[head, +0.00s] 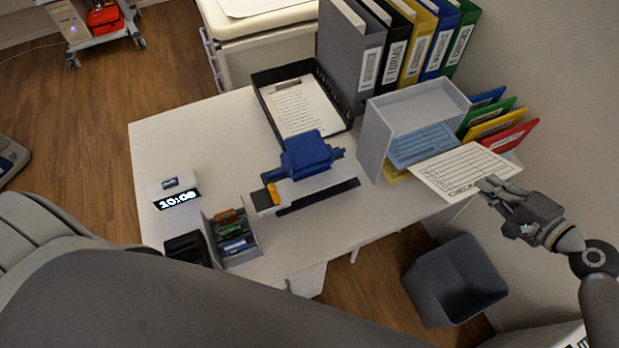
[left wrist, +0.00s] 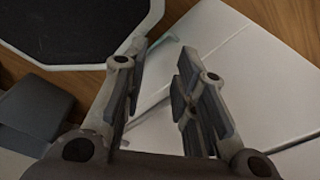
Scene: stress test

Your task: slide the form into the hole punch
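The form, a white printed sheet (head: 455,172), lies roughly flat in front of the grey paper sorter, and its near right corner is between the fingers of my right gripper (head: 488,187). The right gripper looks shut on that corner. The hole punch (head: 308,155) stands mid-table, with a blue body on a grey and black base and an orange part at its left end. It is apart from the form, to its left. My left gripper (left wrist: 155,88) shows only in the left wrist view, with its fingers apart and nothing between them.
The grey sorter (head: 376,143) holds blue and yellow sheets, with coloured folders behind. A black tray (head: 262,98) with a clipboard and several binders (head: 350,60) stand at the back. A clock (head: 175,192) and card holder (head: 233,250) are left. A bin (head: 428,290) stands below.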

